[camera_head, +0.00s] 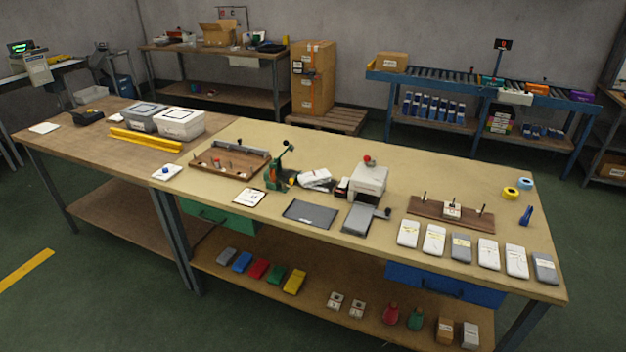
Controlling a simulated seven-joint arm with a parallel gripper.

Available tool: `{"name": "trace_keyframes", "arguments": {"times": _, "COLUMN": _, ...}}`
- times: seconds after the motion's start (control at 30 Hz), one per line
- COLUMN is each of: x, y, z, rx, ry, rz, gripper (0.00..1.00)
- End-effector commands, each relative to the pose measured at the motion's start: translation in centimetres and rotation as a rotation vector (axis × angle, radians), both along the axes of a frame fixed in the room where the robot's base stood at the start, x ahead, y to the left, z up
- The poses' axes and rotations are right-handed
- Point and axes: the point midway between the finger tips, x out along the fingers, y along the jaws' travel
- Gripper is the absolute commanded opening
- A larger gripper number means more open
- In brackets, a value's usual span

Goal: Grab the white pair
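A row of folded, banded sock-like bundles lies along the front right of the tan bench (330,145). From left to right there is a white bundle (408,233), a second white bundle (434,239), a grey bundle (461,246), two more white bundles (488,253) and a grey bundle (544,268) at the right end. A loose white folded pile (315,178) lies mid-bench, beside a green hand press (275,175). I cannot tell which of these is the white pair. My gripper is not in view.
Behind the row stands a wooden board with pegs (475,218). Left of it are a white-topped machine (368,180), a dark grey tray (309,214) and a wooden tray (215,170). Tape rolls (511,193) and a blue tool (526,215) lie at right. Bare bench lies behind the machine.

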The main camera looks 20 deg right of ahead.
Motion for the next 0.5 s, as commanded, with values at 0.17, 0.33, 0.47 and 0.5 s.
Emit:
{"name": "trace_keyframes", "arguments": {"times": 0.17, "x": 0.00, "y": 0.00, "z": 0.00, "rx": 0.000, "ry": 0.000, "rz": 0.000, "gripper": 0.41}}
{"name": "trace_keyframes", "arguments": {"times": 0.33, "x": 0.00, "y": 0.00, "z": 0.00, "rx": 0.000, "ry": 0.000, "rz": 0.000, "gripper": 0.57}}
{"name": "trace_keyframes", "arguments": {"times": 0.47, "x": 0.00, "y": 0.00, "z": 0.00, "rx": 0.000, "ry": 0.000, "rz": 0.000, "gripper": 0.70}}
{"name": "trace_keyframes", "arguments": {"times": 0.5, "x": 0.00, "y": 0.00, "z": 0.00, "rx": 0.000, "ry": 0.000, "rz": 0.000, "gripper": 0.74}}
